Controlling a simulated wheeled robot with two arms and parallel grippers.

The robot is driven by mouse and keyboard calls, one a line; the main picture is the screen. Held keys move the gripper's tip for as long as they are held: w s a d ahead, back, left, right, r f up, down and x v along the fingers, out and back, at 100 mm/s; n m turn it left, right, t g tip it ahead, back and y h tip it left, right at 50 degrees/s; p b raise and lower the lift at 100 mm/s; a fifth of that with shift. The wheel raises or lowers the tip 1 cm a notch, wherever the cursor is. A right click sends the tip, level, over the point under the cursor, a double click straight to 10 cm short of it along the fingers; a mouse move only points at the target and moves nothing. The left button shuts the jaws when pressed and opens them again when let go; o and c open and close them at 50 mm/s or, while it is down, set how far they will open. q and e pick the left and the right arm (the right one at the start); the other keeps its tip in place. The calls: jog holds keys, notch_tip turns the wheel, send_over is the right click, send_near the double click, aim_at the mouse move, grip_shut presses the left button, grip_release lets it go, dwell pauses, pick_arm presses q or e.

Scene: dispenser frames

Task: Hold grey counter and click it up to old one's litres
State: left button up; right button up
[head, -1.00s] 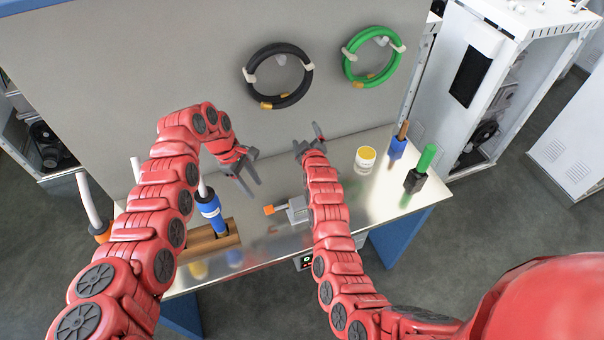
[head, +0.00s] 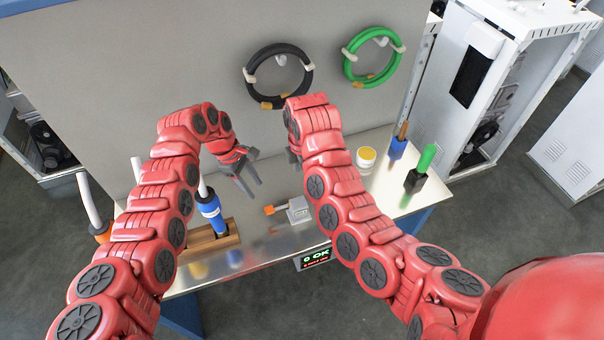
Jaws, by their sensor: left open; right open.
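A small grey box (head: 299,209) with an orange-tipped lever (head: 270,210) pointing left sits on the metal bench; it looks like the grey counter, and no digits on it are readable. No older counter can be made out. My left gripper (head: 249,182) is open and empty, above the bench to the upper left of the grey box. My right gripper (head: 292,157) is mostly hidden behind its own arm, above the bench and beyond the grey box. Neither gripper touches the box.
A blue-banded tool (head: 210,209) stands in a wooden block (head: 200,243) at left. A yellow-topped jar (head: 366,158) and a green-handled tool (head: 424,160) stand at right. Black (head: 279,75) and green (head: 372,56) hoses hang on the panel.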

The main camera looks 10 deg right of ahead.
aim_at(302, 208)
notch_tip(302, 208, down, 17)
jog(key=shift+f, duration=0.1)
dwell(0.6)
grip_shut()
dwell(0.4)
dwell(0.9)
pick_arm(q)
grip_shut()
dwell(1.6)
